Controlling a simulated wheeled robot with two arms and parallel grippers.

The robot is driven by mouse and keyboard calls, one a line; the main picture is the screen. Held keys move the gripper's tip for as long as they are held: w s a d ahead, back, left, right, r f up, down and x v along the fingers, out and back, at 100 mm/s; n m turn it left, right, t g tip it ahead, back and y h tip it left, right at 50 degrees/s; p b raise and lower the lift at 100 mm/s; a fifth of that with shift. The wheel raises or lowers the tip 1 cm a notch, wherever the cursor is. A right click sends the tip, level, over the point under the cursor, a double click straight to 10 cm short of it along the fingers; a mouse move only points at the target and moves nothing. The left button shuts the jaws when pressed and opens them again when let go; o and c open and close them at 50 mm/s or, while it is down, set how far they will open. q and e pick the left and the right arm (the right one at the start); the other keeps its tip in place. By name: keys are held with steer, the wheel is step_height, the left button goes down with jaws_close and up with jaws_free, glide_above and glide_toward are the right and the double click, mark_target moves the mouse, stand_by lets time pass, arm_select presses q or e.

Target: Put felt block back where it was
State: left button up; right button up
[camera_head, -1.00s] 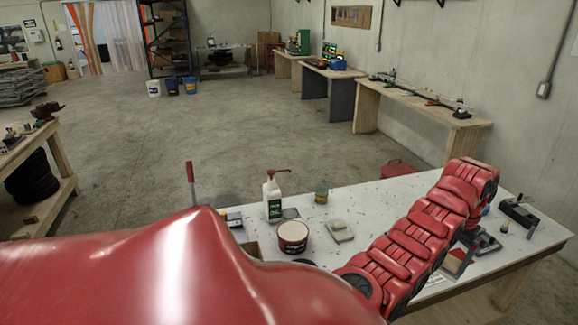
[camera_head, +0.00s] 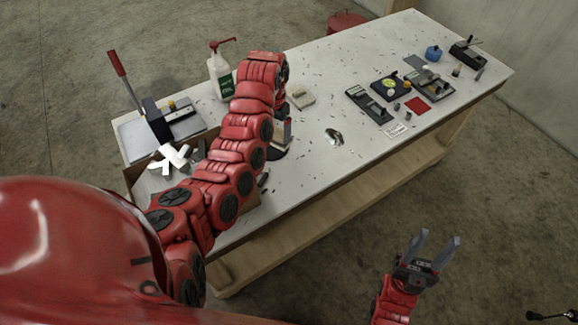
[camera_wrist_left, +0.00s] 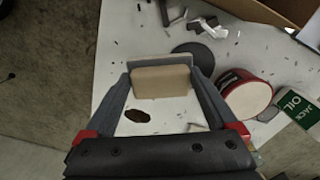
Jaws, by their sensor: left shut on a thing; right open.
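The felt block (camera_wrist_left: 160,82) is a beige block with a grey edge, held between the fingers of my left gripper (camera_wrist_left: 160,78) in the left wrist view. In the head view, my left gripper (camera_head: 283,132) hangs down over the white table (camera_head: 320,75), mostly hidden by its own arm. The held block lies above the table near a dark round disc (camera_wrist_left: 192,58); I cannot tell if they touch. My right gripper (camera_head: 432,252) is open and empty, off the table's near side.
A red-rimmed tub (camera_wrist_left: 246,96) and an oil bottle (camera_head: 221,75) stand nearby. A cardboard box (camera_head: 200,150) with white pieces is at the left. A pale block (camera_head: 301,95) lies beyond the arm. Several dark tools (camera_head: 390,87) lie right.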

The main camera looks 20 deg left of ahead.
arm_select(q)
steer(key=s+d+f+m, duration=0.3)
steer(key=s+d+f, duration=0.25)
steer(key=d, duration=0.25)
steer(key=s+d+f+m, duration=0.2)
steer(key=s+d+f, duration=0.2)
steer(key=s+d, duration=0.3)
steer(key=w+a+b, duration=0.1)
steer(key=w+a, duration=0.1)
steer(key=w+a+f+b, duration=0.1)
steer(key=w, duration=0.2)
steer(key=w+a+f+b, duration=0.1)
steer(key=w+a+b, duration=0.1)
steer(key=w, duration=0.1)
steer(key=shift+w+a+f, duration=0.1)
steer(key=shift+a, duration=0.2)
steer(key=w+a, duration=0.2)
steer(key=w, duration=0.1)
steer(key=shift+w+a+r, duration=0.1)
steer(key=shift+a+r, duration=0.25)
steer(key=shift+w+a, duration=0.35)
steer(key=shift+w, duration=0.15)
steer(key=shift+w+a+f+p, duration=0.2)
steer(key=shift+p, duration=0.3)
steer(key=shift+f+p, duration=0.7)
steer(key=shift+f, duration=1)
